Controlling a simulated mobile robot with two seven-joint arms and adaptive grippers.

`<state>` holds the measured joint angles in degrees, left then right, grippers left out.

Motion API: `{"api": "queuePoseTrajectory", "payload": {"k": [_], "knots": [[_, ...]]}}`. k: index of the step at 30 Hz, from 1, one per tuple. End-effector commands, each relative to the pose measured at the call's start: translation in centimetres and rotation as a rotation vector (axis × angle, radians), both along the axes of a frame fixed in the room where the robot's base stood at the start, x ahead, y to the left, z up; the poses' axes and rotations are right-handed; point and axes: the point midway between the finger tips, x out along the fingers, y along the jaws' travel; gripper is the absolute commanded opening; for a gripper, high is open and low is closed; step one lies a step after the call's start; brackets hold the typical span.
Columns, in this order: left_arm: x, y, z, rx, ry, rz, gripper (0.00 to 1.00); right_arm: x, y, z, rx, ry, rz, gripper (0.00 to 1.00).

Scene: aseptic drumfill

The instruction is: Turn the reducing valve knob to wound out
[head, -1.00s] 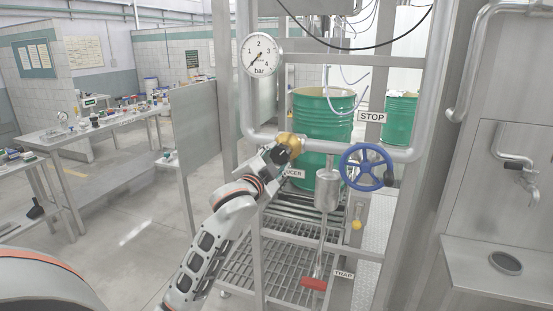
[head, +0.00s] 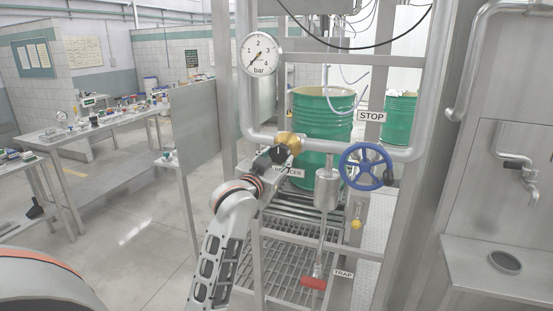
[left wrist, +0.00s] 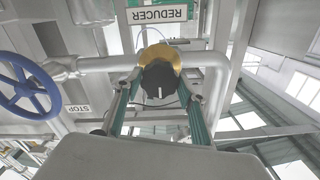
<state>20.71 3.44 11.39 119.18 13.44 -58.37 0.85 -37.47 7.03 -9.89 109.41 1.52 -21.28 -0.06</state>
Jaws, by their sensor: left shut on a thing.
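The reducing valve is a brass body (head: 291,139) on the steel pipe, above the REDUCER label (head: 290,172). Its black knob (left wrist: 160,79) with a white mark faces the camera in the left wrist view. My left gripper (head: 279,153) reaches the knob from the lower left. In the left wrist view its two fingers (left wrist: 161,92) stand on either side of the knob, shut on it. The fingers hide part of the knob in the head view. The round pressure gauge (head: 259,55) has its needle toward the lower left. My right gripper is not in view.
A blue handwheel (head: 367,167) sits right of the valve near the STOP label (head: 371,117). A steam trap (head: 327,188) hangs below the pipe, with a red handle (head: 313,283) lower down. Green drums (head: 322,125) stand behind the frame.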

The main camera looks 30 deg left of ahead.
Motion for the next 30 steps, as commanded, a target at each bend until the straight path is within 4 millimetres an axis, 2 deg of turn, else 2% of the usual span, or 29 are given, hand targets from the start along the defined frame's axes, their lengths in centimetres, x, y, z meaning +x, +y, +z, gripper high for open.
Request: {"api": "queuePoseTrajectory", "payload": {"k": [15,16,18,30], "knots": [[0.02,-0.05,-0.08,-0.025,-0.005,-0.001,0.19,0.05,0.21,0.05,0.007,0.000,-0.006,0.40],[0.01,-0.05,-0.08,-0.025,-0.005,-0.001,0.43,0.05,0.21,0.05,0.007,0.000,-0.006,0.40],[0.01,-0.05,-0.08,-0.024,-0.004,-0.001,0.57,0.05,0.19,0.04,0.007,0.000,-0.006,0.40],[-0.35,-0.12,-0.03,-0.021,-0.005,-0.001,0.57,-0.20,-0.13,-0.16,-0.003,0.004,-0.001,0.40]]}}
